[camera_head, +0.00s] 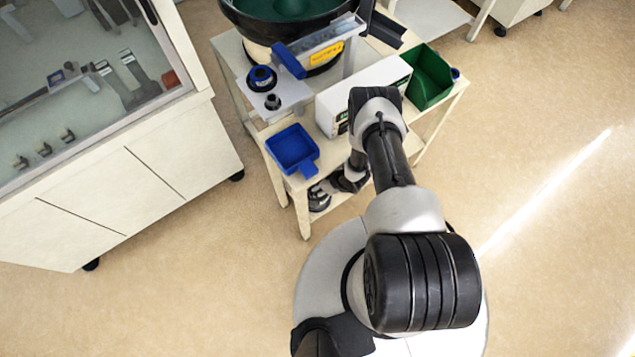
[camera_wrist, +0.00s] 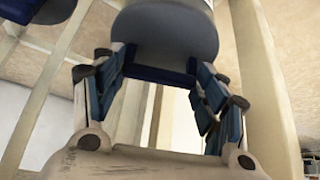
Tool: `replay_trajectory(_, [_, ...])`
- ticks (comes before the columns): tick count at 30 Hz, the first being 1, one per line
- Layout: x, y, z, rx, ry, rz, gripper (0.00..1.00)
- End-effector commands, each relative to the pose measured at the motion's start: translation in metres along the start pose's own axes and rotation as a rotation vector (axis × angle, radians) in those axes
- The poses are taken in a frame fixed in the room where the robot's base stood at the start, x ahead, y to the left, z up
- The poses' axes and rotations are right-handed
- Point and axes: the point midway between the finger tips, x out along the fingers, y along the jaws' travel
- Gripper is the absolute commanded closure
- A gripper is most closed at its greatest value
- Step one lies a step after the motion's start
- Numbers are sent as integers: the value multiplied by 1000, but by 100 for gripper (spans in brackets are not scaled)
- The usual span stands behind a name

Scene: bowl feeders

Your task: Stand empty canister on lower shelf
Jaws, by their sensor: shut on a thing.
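In the wrist view my gripper (camera_wrist: 160,72) is shut on a grey, rounded thing with a dark blue band, which I take to be the canister (camera_wrist: 165,34). The blue-padded fingers stand on either side of it, and its upper part is cut off by the picture's edge. In the head view my arm reaches down in front of the cart, and its wrist end (camera_head: 320,197) is low beside the near left leg. The lower shelf (camera_head: 343,212) shows only as a strip below the tabletop. The canister is hidden there, so I cannot tell whether it touches the shelf.
The cart top (camera_head: 270,130) carries a blue tray (camera_head: 291,148), a white box (camera_head: 365,88), a green bin (camera_head: 428,78) and a bowl feeder (camera_head: 285,20). A glazed cabinet (camera_head: 130,180) stands left. Pale cart posts (camera_wrist: 262,85) are close to my gripper. The floor at right is clear.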

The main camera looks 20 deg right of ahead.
Motion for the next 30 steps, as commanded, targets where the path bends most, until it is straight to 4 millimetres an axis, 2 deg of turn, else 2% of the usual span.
replay_trajectory(10, [2,0,1,-1,2,1,100])
replay_trajectory(11, [2,0,2,0,0,0,32])
replay_trajectory(19, [2,0,1,0,0,0,14])
replay_trajectory(30, [0,1,0,-1,1,1,14])
